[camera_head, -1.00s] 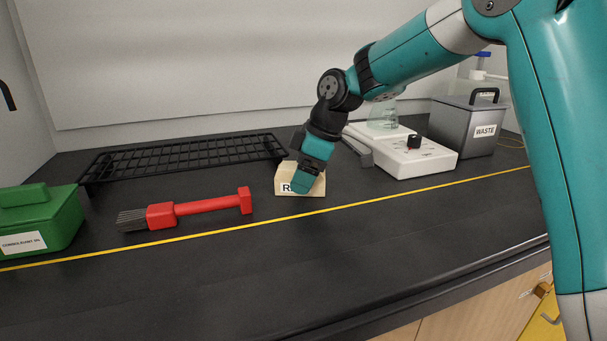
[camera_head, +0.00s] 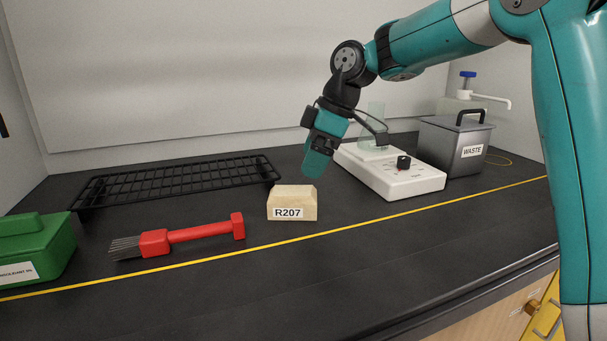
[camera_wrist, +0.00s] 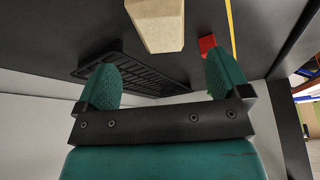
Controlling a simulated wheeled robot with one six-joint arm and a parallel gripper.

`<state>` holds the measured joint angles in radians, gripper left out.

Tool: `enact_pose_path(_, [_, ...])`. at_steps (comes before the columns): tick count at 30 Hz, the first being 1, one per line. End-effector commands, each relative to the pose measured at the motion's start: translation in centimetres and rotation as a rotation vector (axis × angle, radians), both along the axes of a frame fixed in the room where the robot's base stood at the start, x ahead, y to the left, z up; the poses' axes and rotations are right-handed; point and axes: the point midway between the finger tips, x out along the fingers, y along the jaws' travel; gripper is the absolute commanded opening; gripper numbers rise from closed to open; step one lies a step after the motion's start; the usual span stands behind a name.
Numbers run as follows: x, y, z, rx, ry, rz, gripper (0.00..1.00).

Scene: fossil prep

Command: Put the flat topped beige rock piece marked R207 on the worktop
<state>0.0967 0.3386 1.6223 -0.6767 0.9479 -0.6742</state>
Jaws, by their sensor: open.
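The beige rock piece (camera_head: 292,199) has a flat top and a white label reading R207. It sits upright on the black worktop (camera_head: 330,270), just behind the yellow line. In the wrist view the rock piece (camera_wrist: 156,24) shows at the top, beyond and apart from the fingertips. My gripper (camera_head: 317,163) is above and slightly right of the rock, tilted downward and not touching it. In the wrist view my gripper (camera_wrist: 163,82) has its two teal fingers wide apart with nothing between them.
A black wire rack (camera_head: 180,182) stands behind a red-handled brush (camera_head: 195,233). A green box (camera_head: 35,250) is at far left. A white device with a knob (camera_head: 395,175) and a grey WASTE bin (camera_head: 455,150) stand right. The worktop in front of the yellow line is clear.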

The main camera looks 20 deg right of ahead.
Motion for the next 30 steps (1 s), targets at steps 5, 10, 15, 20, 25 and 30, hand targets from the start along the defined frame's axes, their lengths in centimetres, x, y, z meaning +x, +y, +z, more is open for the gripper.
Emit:
enact_pose_path(5, [-0.3,-0.7,1.9,0.000,-0.001,0.000,0.94])
enact_pose_path(10, [-0.5,-0.7,2.1,0.001,0.002,-0.001,0.94])
enact_pose_path(15, [-4.9,2.5,2.0,0.026,0.059,-0.073,0.94])
enact_pose_path(20, [-14.5,6.8,0.3,0.055,0.177,-0.235,0.94])
enact_pose_path(25, [-24.0,8.2,-2.7,0.055,0.282,-0.394,0.94])
enact_pose_path(30, [-28.8,7.9,-4.9,0.045,0.333,-0.483,0.94])
